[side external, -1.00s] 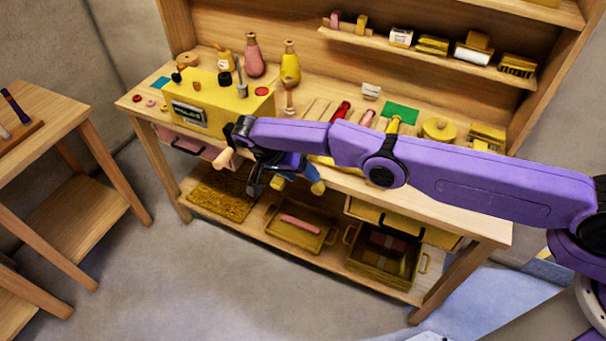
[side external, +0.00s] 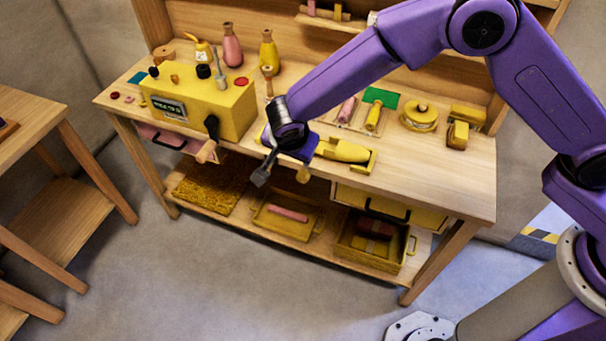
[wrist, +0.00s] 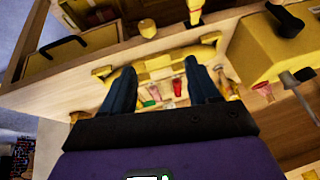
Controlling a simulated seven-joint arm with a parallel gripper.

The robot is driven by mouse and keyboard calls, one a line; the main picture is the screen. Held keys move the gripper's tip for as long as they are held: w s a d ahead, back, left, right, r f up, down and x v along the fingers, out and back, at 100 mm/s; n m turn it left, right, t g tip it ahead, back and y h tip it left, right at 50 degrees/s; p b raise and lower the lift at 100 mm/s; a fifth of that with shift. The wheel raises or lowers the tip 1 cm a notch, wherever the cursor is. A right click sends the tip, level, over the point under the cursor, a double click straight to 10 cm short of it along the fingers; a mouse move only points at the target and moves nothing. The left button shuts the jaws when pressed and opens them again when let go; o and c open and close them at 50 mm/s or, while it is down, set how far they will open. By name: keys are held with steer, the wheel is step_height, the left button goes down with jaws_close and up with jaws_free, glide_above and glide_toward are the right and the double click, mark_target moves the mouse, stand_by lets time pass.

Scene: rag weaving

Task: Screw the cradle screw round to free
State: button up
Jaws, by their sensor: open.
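A yellow cradle (side external: 345,151) sits near the front edge of the bench. A pale yellow round knob (side external: 303,174), which looks like the cradle screw, sticks out below that edge. In the wrist view the cradle (wrist: 158,66) lies ahead between my fingers, and the knob (wrist: 147,28) is beyond it at the bench edge. My gripper (wrist: 161,70) is open and empty, its two dark blue fingers apart. In the side view my gripper (side external: 270,168) hangs at the front edge, left of the knob, and seems apart from it. My wrist partly hides the cradle's left end.
A yellow machine (side external: 190,108) with a black crank and wooden handle (side external: 206,152) stands close on the left. Bottles stand behind it. Tools and a green card (side external: 381,97) lie behind the cradle. Trays (side external: 287,217) fill the lower shelf. The floor in front is clear.

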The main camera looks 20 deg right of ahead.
mark_target(303, 176)
steer(key=shift+y, duration=0.4)
steer(key=x, duration=0.5)
steer(key=s+d+x, duration=0.1)
steer(key=x, duration=0.4)
steer(key=s+d+f+x, duration=0.1)
steer(key=x, duration=0.4)
steer(key=shift+s+f, duration=0.15)
steer(key=c, duration=1)
